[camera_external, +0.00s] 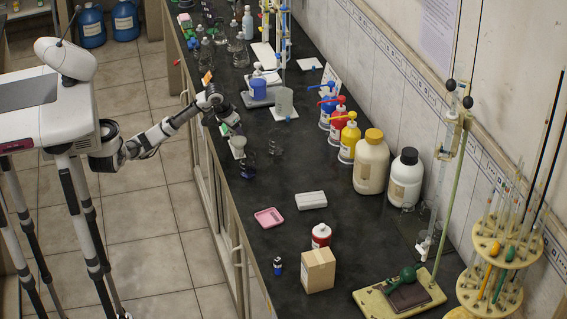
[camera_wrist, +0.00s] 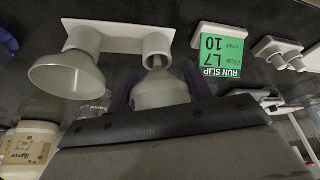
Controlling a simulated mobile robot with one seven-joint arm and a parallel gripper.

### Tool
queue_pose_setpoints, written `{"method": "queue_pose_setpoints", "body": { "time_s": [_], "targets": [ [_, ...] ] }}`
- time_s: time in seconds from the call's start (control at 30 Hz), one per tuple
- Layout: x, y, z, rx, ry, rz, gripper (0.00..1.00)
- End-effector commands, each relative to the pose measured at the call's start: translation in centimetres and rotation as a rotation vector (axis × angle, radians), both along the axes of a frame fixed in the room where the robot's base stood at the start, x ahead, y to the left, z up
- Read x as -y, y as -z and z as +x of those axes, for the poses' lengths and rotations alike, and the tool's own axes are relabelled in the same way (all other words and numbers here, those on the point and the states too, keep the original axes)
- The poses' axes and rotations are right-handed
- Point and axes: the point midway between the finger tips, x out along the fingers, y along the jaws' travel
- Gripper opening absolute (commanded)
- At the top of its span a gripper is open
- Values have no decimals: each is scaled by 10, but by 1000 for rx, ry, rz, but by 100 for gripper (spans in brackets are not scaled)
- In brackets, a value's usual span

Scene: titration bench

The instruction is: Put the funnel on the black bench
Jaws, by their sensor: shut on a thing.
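My gripper (camera_wrist: 161,84) is shut on a pale grey-green translucent funnel (camera_wrist: 161,92), which sits between the two dark fingers in the wrist view. The funnel's narrow end meets a short white tube on a white holder (camera_wrist: 118,37); I cannot tell whether it is still inside. A second, similar funnel (camera_wrist: 68,76) is at the holder's other tube, to the left. In the external view my gripper (camera_external: 228,124) is low over the left edge of the black bench (camera_external: 290,178), and a pale funnel (camera_external: 238,143) shows just below it. The arm partly hides the holder.
A green label card (camera_wrist: 224,54) stands close to the held funnel. Clear glassware (camera_external: 275,142) is right of my gripper. A pink tray (camera_external: 269,217), a white block (camera_external: 311,200) and a cardboard box (camera_external: 318,270) lie toward the front. Bare bench lies between these and the glassware.

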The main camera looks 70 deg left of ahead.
Motion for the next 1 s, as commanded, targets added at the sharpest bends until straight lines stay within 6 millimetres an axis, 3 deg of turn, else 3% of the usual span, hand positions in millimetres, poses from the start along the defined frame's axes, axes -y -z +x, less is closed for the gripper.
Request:
{"method": "queue_pose_setpoints", "body": {
  "time_s": [0.1, 0.8, 0.83, 1.0],
  "targets": [
    [-1, 9, 0, 1, 0, 1, 26],
    [0, 15, 0, 0, -1, -1, 26],
    [0, 15, 0, 0, -1, -1, 52],
    [0, 14, 0, 0, -1, 0, 74]
  ]
}}
